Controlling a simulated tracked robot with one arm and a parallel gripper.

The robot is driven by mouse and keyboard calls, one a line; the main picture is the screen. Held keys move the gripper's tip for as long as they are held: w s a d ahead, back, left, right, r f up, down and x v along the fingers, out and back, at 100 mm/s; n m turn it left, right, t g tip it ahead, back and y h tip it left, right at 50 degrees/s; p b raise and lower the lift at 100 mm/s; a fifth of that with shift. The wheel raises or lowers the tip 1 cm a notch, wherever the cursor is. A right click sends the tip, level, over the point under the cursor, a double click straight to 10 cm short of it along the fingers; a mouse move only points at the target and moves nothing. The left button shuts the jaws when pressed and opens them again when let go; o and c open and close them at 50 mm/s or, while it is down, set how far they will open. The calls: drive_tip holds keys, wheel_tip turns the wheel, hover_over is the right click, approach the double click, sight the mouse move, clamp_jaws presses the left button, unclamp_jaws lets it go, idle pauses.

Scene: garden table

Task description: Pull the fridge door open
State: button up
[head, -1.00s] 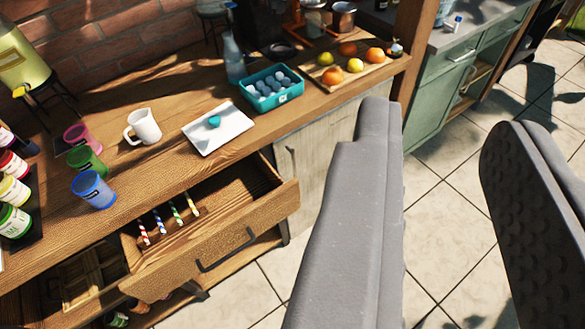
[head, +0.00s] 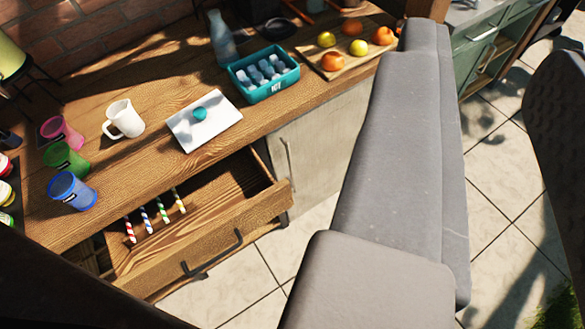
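A pale door (head: 318,150) with an upright metal handle (head: 288,163) is under the counter, right of the open drawer. It looks shut; I cannot tell for sure that it is the fridge door.
An open wooden drawer (head: 215,245) with striped sticks juts out beside the pale door.

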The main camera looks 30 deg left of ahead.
drive_tip(key=w+d+f+n+t+h+b, duration=0.1)
drive_tip(key=w+f, duration=0.7)
drive_tip(key=w, duration=0.3)
drive_tip(key=w+d+f+n+b, duration=0.1)
drive_tip(key=w+f, duration=0.6)
drive_tip(key=w, duration=0.4)
drive_tip(key=w+a+f+n+y+b, duration=0.15)
drive_tip(key=w+f, duration=0.35)
drive_tip(key=f, duration=0.5)
drive_tip(key=w+a+f+n+y, duration=0.1)
drive_tip(key=w+f+n, duration=0.1)
drive_tip(key=w+f, duration=0.55)
drive_tip(key=n+g+y+b, duration=0.3)
drive_tip(key=y+b, duration=0.1)
drive_tip(key=y, duration=0.6)
approach(292, 172)
drive_tip(key=b+x, duration=0.2)
drive_tip(key=x, duration=0.8)
drive_tip(key=shift+w+a+b, duration=0.2)
drive_tip(key=shift+w+b, duration=0.05)
drive_tip(key=shift+b, duration=0.05)
